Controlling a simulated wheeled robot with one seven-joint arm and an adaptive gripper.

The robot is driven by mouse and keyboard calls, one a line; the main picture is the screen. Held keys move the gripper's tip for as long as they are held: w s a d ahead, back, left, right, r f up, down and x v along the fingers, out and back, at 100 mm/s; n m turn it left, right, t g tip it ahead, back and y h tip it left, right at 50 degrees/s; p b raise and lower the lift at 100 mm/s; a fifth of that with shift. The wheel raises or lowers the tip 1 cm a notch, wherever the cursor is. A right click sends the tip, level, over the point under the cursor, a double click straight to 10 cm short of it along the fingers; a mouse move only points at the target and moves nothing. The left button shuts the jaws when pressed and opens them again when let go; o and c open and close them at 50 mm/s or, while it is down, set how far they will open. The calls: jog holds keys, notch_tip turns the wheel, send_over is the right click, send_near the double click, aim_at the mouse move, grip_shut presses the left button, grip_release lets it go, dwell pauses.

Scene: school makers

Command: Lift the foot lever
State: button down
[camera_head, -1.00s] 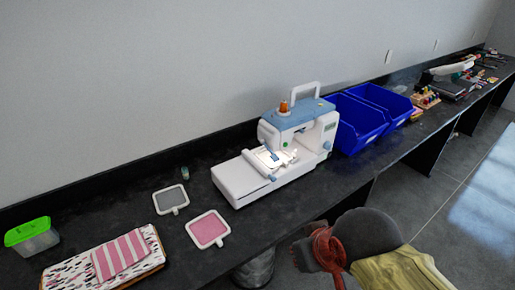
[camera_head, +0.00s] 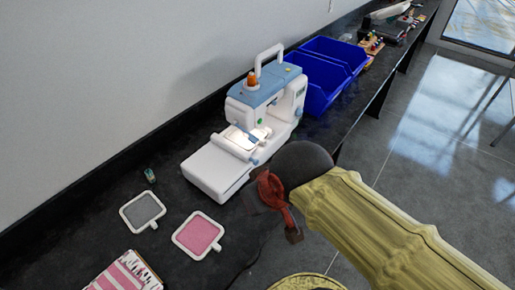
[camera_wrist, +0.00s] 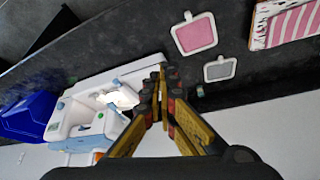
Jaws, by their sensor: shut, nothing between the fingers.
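A white and blue sewing machine (camera_head: 267,95) stands upright on the black counter, with its lamp lit over the needle area (camera_head: 250,140). It also shows upside down at the left of the wrist view (camera_wrist: 90,117). I cannot make out its foot lever for certain in either view. My gripper (camera_wrist: 164,98) shows in the wrist view with its yellow and dark fingers brought together, empty. In that view the fingertips overlap the edge of the machine's white bed; I see no clear contact. In the head view my arm is at the counter's front edge, to the machine's front right.
Two blue bins (camera_head: 322,80) stand just behind the machine. A grey framed pad (camera_head: 143,212) and a pink framed pad (camera_head: 198,235) lie in front of its bed. A small spool (camera_head: 150,175) stands near the wall. The black counter (camera_head: 95,215) has bare room at left.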

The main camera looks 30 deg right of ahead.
notch_tip(320, 180, down, 6)
jog(key=w+a+m+g+y+p, duration=0.2)
jog(key=w+m+g+y, duration=0.15)
jog(key=m, duration=0.25)
jog(key=w+d+f+m+t+y+p, duration=0.25)
jog(key=w+d+m+t+y, duration=0.2)
jog(key=w+m+y, duration=0.55)
jog(key=w+d+f+m+t+h, duration=0.1)
jog(key=d+f+m+t+h, duration=0.2)
jog(key=d+m, duration=0.5)
jog(key=w+d+f+m+t+h, duration=0.2)
jog(key=d+m+t+h, duration=0.3)
jog(key=d, duration=0.6)
jog(key=f+m+t, duration=0.1)
jog(key=m, duration=0.1)
jog(key=shift+w+d+f+m+p, duration=0.3)
jog(key=shift+d+f+m+p, duration=0.05)
jog(key=shift+d+m, duration=0.05)
jog(key=shift+w, duration=0.1)
jog(key=b+x, duration=0.2)
jog(key=x, duration=0.8)
